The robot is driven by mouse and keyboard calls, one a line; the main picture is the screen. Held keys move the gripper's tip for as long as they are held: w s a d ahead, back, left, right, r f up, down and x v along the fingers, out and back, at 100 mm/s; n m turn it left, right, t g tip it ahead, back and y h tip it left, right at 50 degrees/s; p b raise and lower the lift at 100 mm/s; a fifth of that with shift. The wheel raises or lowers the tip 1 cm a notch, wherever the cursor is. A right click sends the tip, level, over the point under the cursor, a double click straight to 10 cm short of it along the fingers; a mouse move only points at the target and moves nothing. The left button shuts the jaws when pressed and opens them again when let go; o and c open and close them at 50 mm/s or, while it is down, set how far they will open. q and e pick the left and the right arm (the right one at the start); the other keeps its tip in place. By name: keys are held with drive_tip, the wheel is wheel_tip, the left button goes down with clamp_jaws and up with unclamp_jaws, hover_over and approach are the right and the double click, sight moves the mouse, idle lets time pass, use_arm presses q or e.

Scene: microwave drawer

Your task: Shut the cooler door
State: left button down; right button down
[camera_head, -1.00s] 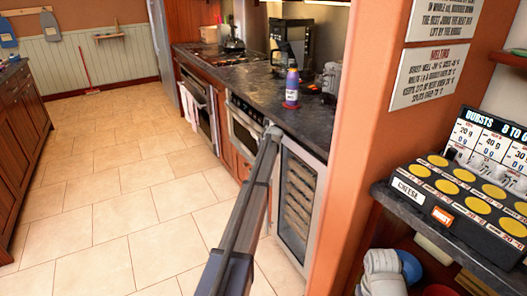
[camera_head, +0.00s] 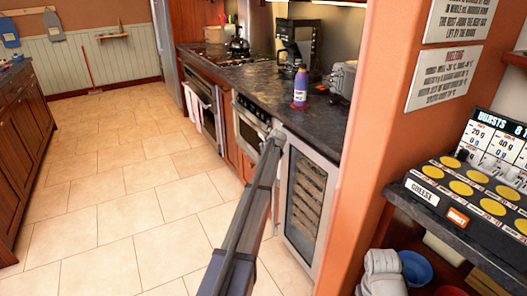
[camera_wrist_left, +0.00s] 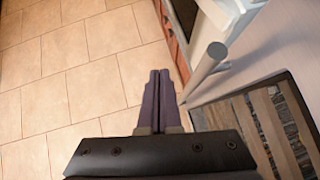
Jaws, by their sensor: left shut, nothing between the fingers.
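The cooler (camera_head: 325,165) is a low unit under the dark counter. Its door has a pale metal frame and a glass window (camera_head: 305,200) with several racks behind it. It looks closed or nearly so; I cannot tell whether a small gap remains. In the left wrist view the door's round bar handle (camera_wrist_left: 207,65) and window (camera_wrist_left: 265,125) are at the right. My left gripper (camera_wrist_left: 160,75) is shut and empty, just left of the handle and apart from it in the picture. In the head view my left arm crosses in front of the door's left edge. My right gripper is out of view.
The dark countertop (camera_head: 265,85) carries a purple bottle (camera_head: 300,88), a coffee maker (camera_head: 295,45) and a toaster (camera_head: 343,78). An oven (camera_head: 250,125) is left of the cooler. An orange wall (camera_head: 375,130) stands close at right. The tiled floor (camera_head: 120,190) at left is clear.

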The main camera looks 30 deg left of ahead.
use_arm(q)
drive_tip(key=s+a+r+p, duration=0.2)
drive_tip(key=s+r+p, duration=0.5)
drive_tip(key=shift+a, duration=0.4)
drive_tip(key=s+d+n+g+h+p, duration=0.1)
drive_tip(key=s+d+n+h+p, duration=0.15)
drive_tip(key=s+d+n, duration=0.85)
drive_tip(key=s+d+g+h+p, duration=0.1)
drive_tip(key=s+d+g+p, duration=0.3)
drive_tip(key=d, duration=1.4)
drive_tip(key=s+d+r+n+p, duration=0.1)
drive_tip(key=s+d+n, duration=0.5)
drive_tip(key=s, duration=0.8)
drive_tip(key=s+d+r+n+g+h+p, duration=0.1)
drive_tip(key=s+d+r+n+p, duration=0.1)
drive_tip(key=s+d+n, duration=0.4)
drive_tip(key=s+d, duration=0.5)
drive_tip(key=s, duration=0.3)
drive_tip(key=shift+s+g, duration=0.15)
drive_tip(key=shift+g, duration=0.15)
drive_tip(key=shift+d+r+h, duration=0.1)
drive_tip(key=shift+h, duration=0.15)
